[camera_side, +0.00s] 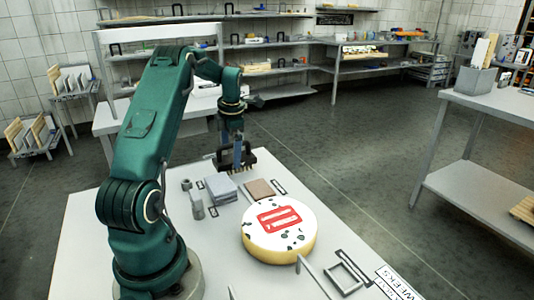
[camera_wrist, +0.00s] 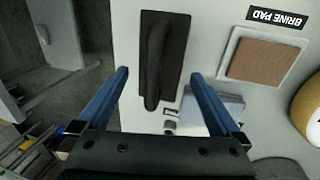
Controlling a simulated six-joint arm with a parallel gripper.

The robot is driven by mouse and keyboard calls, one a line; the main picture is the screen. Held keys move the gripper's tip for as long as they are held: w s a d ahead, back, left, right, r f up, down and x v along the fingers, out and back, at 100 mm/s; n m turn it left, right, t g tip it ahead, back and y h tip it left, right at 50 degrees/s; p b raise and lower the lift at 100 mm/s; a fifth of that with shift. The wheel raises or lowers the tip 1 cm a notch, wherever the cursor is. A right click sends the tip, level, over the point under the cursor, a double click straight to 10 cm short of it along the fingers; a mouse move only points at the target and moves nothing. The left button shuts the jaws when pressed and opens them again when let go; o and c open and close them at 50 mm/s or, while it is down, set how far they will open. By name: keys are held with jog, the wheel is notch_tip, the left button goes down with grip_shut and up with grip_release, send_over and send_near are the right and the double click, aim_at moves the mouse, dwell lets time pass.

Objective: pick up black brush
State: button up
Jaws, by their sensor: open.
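The black brush (camera_wrist: 174,33) is a dark rectangular plate with a raised rounded handle along its middle. In the wrist view it lies on the pale table beyond and between my fingers, its handle roughly in line with the gap. My gripper (camera_wrist: 160,74) is open, with a blue finger on either side of the handle's near end and nothing visibly held. In the side view my gripper (camera_side: 238,163) points down at the table's far edge, right at the dark brush (camera_side: 248,158), partly covering it. Whether the fingers touch it cannot be told.
A brown brine pad (camera_side: 259,188) and a grey block (camera_side: 221,189) lie close to the brush. A small grey metal piece (camera_side: 197,206) stands left of the block. A cheese wheel (camera_side: 298,248) with a red mark sits nearer the front. The table edge is close behind the brush.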

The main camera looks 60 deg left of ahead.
jog(key=shift+a+f, duration=0.25)
jog(key=shift+f, duration=1.05)
jog(key=c, duration=1.5)
jog(key=shift+r, duration=0.1)
notch_tip(320, 180, up, 10)
jog(key=shift+f, duration=0.1)
